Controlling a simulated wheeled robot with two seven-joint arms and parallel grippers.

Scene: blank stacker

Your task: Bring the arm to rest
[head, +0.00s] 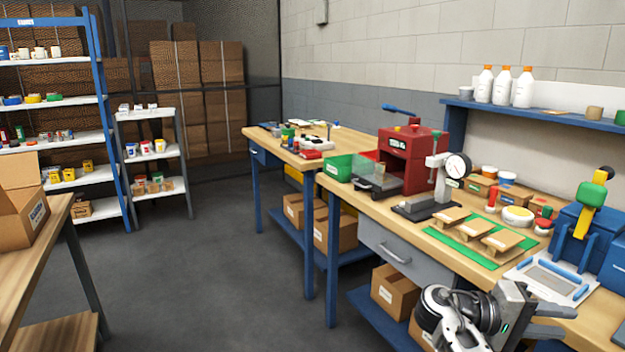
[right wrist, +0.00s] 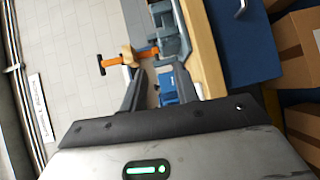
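My right gripper (head: 574,321) is at the lower right of the head view, in front of the workbench's near edge, with its fingers pointing right. In the right wrist view its two fingers (right wrist: 158,84) stand apart with nothing between them, and the bench edge and a blue device lie beyond. Several wooden blanks (head: 451,217) rest on a green mat (head: 458,249) on the bench, apart from the gripper. My left gripper is not in view.
A white-and-blue plate fixture (head: 553,279) and a blue press with a yellow lever (head: 581,222) stand close to the right gripper. A dial gauge stand (head: 441,190) and a red machine (head: 408,160) are further back. The grey floor (head: 215,255) at left is clear.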

